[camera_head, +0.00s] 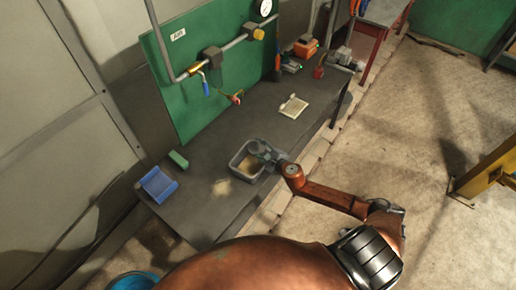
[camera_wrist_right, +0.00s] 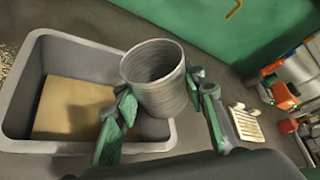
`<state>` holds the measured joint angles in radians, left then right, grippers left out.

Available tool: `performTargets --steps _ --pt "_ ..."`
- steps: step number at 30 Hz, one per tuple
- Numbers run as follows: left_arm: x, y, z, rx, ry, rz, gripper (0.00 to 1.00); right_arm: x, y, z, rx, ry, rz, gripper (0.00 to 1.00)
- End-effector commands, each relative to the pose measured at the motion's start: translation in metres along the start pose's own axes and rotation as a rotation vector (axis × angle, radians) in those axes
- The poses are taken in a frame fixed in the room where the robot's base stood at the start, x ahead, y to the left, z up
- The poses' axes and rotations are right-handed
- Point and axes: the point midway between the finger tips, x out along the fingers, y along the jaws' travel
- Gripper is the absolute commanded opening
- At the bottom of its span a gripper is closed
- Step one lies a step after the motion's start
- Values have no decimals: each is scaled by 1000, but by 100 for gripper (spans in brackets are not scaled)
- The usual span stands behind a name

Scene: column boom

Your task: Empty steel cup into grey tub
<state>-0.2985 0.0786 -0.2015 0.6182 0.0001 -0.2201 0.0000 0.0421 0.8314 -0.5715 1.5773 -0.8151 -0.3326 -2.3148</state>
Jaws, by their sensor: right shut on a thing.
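The steel cup (camera_wrist_right: 160,88) is a ribbed grey metal cylinder held between the green-padded fingers of my right gripper (camera_wrist_right: 165,122) in the wrist view. Its mouth faces up and toward the camera, a little tilted; the part of its inside that shows is bare grey. The grey tub (camera_wrist_right: 22,105) is behind and to the left of the cup, which overlaps its right rim in the picture. Tan material (camera_wrist_right: 72,108) lies on the tub's floor. In the head view my right gripper (camera_head: 264,151) is at the right side of the tub (camera_head: 234,162). My left gripper is out of view.
On the dark bench (camera_head: 200,212) are a tan patch (camera_head: 221,187), a blue tray (camera_head: 158,185), a green block (camera_head: 178,159) and a pale slotted plate (camera_head: 293,106). A pipe (camera_head: 220,50) with valves runs along the green panel behind. Orange tools (camera_head: 305,47) stand at the far end.

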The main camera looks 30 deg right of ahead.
Motion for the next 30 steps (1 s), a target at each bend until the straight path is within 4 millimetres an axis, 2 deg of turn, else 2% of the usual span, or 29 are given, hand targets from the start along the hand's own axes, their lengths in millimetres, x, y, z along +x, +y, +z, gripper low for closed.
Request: performTargets --steps 1,2,11,15,21,30 --pt "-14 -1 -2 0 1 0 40 -5 -13 10 11 -3 2 9" --pt "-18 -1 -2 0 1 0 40 -7 -16 13 17 -4 4 9" --pt "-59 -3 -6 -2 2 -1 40 -17 -36 32 289 -37 119 9" --pt "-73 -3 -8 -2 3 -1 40 -23 -43 45 469 -60 194 9" --pt "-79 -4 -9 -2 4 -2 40 -29 -46 57 669 -86 278 9" --pt "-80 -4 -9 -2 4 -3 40 -31 -47 61 749 -96 311 9"
